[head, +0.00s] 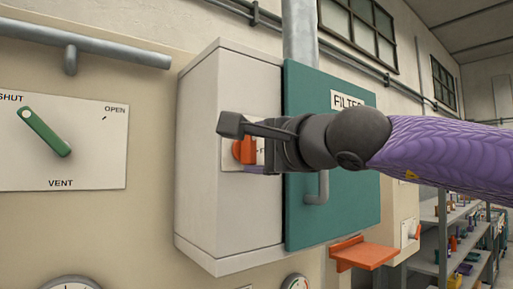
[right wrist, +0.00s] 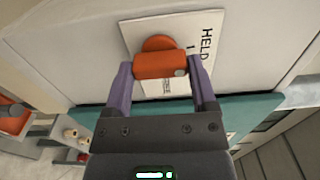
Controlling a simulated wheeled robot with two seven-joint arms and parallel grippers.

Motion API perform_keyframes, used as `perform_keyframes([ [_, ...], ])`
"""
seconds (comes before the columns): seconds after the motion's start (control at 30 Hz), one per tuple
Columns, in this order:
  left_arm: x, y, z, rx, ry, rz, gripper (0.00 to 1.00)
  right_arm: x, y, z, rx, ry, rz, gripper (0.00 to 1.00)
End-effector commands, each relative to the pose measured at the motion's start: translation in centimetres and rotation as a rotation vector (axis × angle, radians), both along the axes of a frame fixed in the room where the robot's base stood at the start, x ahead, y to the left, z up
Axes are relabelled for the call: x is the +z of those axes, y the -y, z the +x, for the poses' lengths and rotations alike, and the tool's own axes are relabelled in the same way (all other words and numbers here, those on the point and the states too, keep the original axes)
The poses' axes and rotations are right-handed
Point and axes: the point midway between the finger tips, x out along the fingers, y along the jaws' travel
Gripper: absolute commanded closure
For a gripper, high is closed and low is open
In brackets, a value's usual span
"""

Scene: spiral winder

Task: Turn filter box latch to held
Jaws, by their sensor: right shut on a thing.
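The filter box (head: 230,75) is a pale wall cabinet with a teal door (head: 345,215) marked FILTER. Its orange latch (head: 244,150) sits on a white label plate on the cabinet's side. In the right wrist view the orange latch (right wrist: 160,65) lies between the two purple fingers, and the plate (right wrist: 205,35) reads HELD beside it. My right gripper (right wrist: 160,82) is shut on the latch, with a finger on each end. In the head view my right gripper (head: 245,140) covers part of the latch and plate. My left gripper is not in view.
A vent panel (head: 90,150) with a green lever is on the wall at left. A grey pipe (head: 85,45) runs above it. An orange shelf (head: 365,254) juts out below the door. Storage shelves (head: 460,245) stand at the far right. A door handle (head: 318,190) is below my right wrist.

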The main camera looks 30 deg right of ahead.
Motion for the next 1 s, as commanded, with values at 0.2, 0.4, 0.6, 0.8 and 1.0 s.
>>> perform_keyframes([
  [0.2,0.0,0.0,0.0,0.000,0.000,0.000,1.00,-0.1,0.0,0.0,-0.001,-0.001,-0.023,0.85],
  [0.4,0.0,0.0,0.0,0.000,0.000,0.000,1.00,-0.1,0.0,0.0,-0.001,-0.001,-0.025,0.85],
  [0.6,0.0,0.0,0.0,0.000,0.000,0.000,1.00,-0.1,0.0,0.0,-0.001,-0.001,-0.024,0.14],
  [0.8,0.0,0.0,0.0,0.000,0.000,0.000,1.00,-0.1,0.0,0.0,0.000,0.001,-0.023,0.00],
  [1.0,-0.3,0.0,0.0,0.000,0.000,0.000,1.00,0.0,0.1,-1.1,0.000,0.005,-0.021,0.00],
])
